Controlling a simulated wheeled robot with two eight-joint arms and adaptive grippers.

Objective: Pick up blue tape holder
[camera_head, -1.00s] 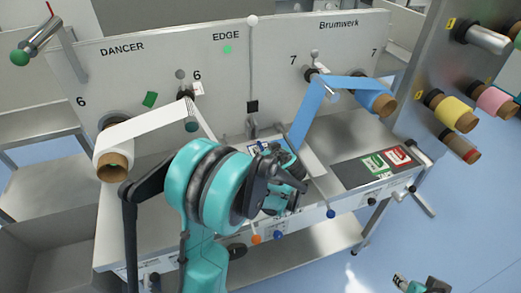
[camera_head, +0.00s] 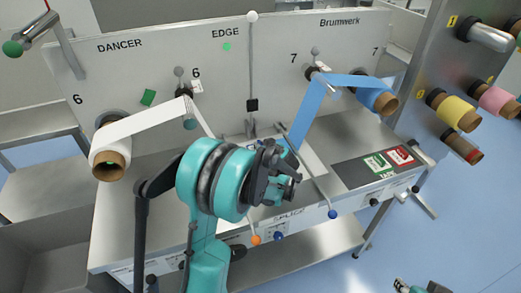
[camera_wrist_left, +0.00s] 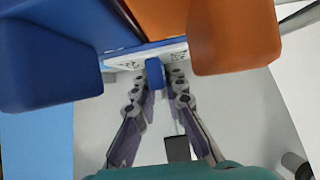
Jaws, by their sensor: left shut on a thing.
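My left gripper (camera_head: 288,184) is over the machine's front table in the head view. In the left wrist view its two fingers (camera_wrist_left: 164,82) are closed on a small blue piece (camera_wrist_left: 154,74), which I take as the blue tape holder. This piece is against a white plate with dark patterns (camera_wrist_left: 142,60). I cannot tell if they are joined. The head view does not show the held piece clearly; the gripper hides it. The right gripper (camera_head: 408,286) shows only in part at the bottom edge of the head view.
A white roll (camera_head: 110,152) is at left and a blue web (camera_head: 310,110) at right. Orange (camera_head: 256,240) and blue (camera_head: 278,237) knobs are at the table's front edge. Large blue (camera_wrist_left: 45,65) and orange (camera_wrist_left: 235,38) shapes are close in the wrist view.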

